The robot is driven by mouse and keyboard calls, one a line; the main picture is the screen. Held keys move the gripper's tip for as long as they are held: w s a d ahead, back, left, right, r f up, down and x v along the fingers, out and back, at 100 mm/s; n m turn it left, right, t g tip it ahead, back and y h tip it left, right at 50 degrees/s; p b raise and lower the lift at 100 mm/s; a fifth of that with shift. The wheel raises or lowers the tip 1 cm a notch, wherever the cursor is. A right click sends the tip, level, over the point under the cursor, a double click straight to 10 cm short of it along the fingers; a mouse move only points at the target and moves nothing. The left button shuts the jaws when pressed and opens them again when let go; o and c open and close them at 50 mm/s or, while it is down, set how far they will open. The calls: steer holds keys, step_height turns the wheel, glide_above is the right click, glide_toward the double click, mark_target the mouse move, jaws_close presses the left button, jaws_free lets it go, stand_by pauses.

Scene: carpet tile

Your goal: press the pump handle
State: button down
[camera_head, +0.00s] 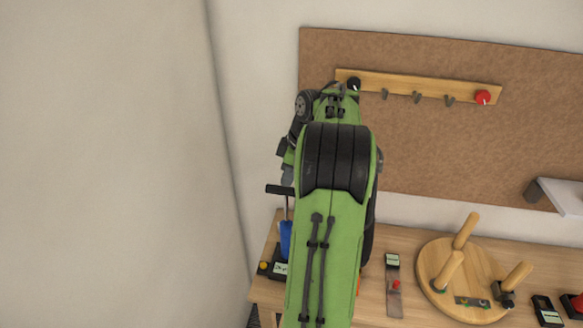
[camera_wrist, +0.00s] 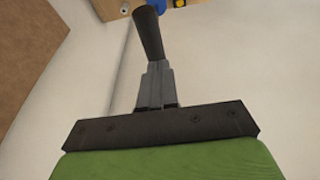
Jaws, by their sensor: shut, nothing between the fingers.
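The pump shows in the head view, with a blue body (camera_head: 285,240) standing upright at the left end of the table and a thin rod up to a black crossbar handle (camera_head: 277,189). My gripper (camera_head: 288,176) is shut and empty, just above the handle's right part. In the wrist view, the fingertips of my gripper (camera_wrist: 157,68) are together, and the dark handle (camera_wrist: 149,32) lies right beyond them. I cannot tell whether they touch it. A bit of the blue body (camera_wrist: 178,3) shows at the top edge. My arm hides part of the pump's right side.
On the wooden table (camera_head: 375,275), a plate with a red button (camera_head: 395,285) and a round stool-like piece with wooden legs (camera_head: 460,275) stand to the right. A pegboard rail (camera_head: 415,85) hangs on the brown wall panel. Bare wall is at left.

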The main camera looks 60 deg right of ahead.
mark_target(286, 207)
steer(key=shift+d+f, duration=0.15)
steer(key=shift+f, duration=0.5)
step_height(286, 207, down, 13)
steer(key=b, duration=1)
steer(key=shift+s+r, duration=0.1)
